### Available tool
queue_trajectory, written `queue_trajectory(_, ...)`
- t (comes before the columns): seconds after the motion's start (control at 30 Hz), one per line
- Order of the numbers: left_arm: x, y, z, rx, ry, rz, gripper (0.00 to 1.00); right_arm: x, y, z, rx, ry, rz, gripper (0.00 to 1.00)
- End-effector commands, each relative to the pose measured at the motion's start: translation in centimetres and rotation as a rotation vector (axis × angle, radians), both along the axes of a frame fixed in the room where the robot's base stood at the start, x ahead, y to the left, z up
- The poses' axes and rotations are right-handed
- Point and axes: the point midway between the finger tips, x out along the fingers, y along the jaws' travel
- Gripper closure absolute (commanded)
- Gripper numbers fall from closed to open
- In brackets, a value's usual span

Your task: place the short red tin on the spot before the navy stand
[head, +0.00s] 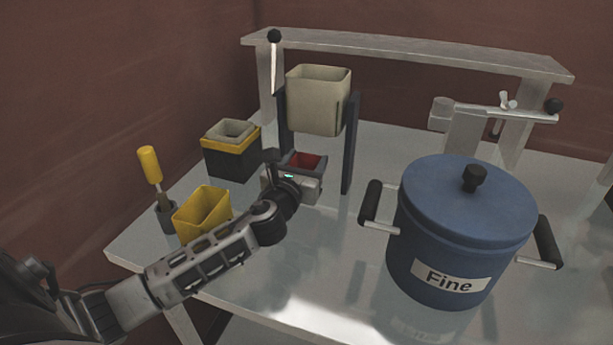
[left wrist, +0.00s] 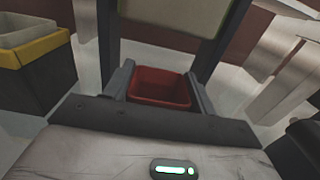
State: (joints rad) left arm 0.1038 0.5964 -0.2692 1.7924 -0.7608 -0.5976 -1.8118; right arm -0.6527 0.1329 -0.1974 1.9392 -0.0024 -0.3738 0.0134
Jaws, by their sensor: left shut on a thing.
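The short red tin (head: 306,162) is an open square tin, seen at the front of the navy stand. It also shows in the left wrist view (left wrist: 160,88). My left gripper (head: 300,168) is shut on the tin, with one finger on each side of it. The navy stand (head: 347,150) has two upright posts and carries a beige hopper (head: 318,103) above and behind the tin. The tin's base and the spot before the stand are hidden by my gripper, so I cannot tell whether the tin touches the table. My right gripper is not in view.
A yellow tin (head: 203,213) and a yellow-handled tool in a dark holder (head: 165,215) stand left of my arm. A black and yellow box (head: 232,158) stands behind them. A blue pot labelled Fine (head: 462,230) stands at the right. A grey shelf (head: 400,53) spans the back.

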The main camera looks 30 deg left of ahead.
Motion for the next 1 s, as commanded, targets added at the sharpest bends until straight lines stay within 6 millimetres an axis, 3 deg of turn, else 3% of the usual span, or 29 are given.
queue_trajectory(0.2,0.9,0.3,-1.3,0.000,-0.002,0.001,0.72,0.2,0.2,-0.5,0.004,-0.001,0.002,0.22)
queue_trajectory(0.43,1.0,0.4,-4.5,0.000,-0.002,0.000,0.72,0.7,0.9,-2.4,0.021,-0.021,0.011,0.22)
queue_trajectory(0.63,0.9,0.4,-4.2,0.001,-0.002,0.000,0.72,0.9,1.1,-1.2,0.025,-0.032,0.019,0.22)
queue_trajectory(0.87,0.9,0.3,-4.7,0.001,-0.001,0.000,0.72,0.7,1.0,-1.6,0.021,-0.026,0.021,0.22)
queue_trajectory(0.9,0.9,0.3,-4.7,0.001,0.000,0.000,0.38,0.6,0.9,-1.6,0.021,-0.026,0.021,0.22)
queue_trajectory(0.97,0.9,0.3,-4.7,0.001,0.000,0.000,0.22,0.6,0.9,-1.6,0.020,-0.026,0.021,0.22)
queue_trajectory(1.0,0.9,0.3,-4.7,0.001,0.000,0.000,0.22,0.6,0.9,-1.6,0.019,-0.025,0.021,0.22)
